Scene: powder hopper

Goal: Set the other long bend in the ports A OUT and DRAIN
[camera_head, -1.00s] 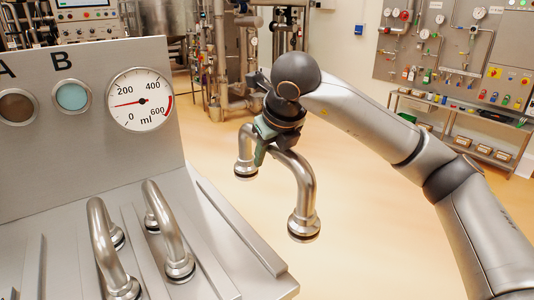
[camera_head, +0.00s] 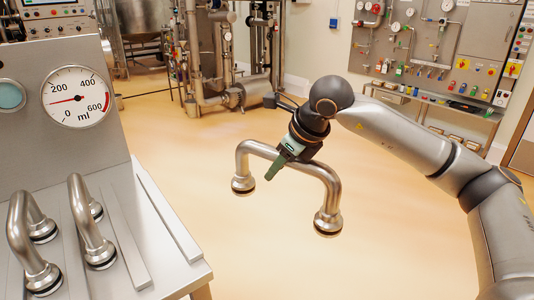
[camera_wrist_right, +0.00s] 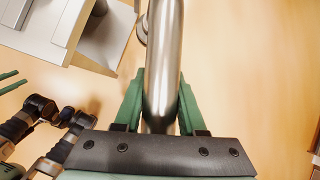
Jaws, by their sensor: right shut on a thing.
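A long steel bend (camera_head: 322,178) hangs in the air to the right of the bench, its two flanged ends pointing down. My right gripper (camera_head: 283,162) is shut on the middle of its top bar. In the right wrist view the bend (camera_wrist_right: 163,65) runs between the green fingers of the right gripper (camera_wrist_right: 160,105). Two more steel bends, one at left (camera_head: 25,245) and one beside it (camera_head: 85,225), stand on the bench top. Port labels are not in view. My left gripper is not seen in the head view.
The grey bench (camera_head: 190,275) has raised rails on its top. Its upright panel (camera_head: 75,130) carries a round ml gauge (camera_head: 75,97) and a teal window (camera_head: 10,95). Open floor lies around the held bend. Pipework and a wall panel (camera_head: 430,45) stand far behind.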

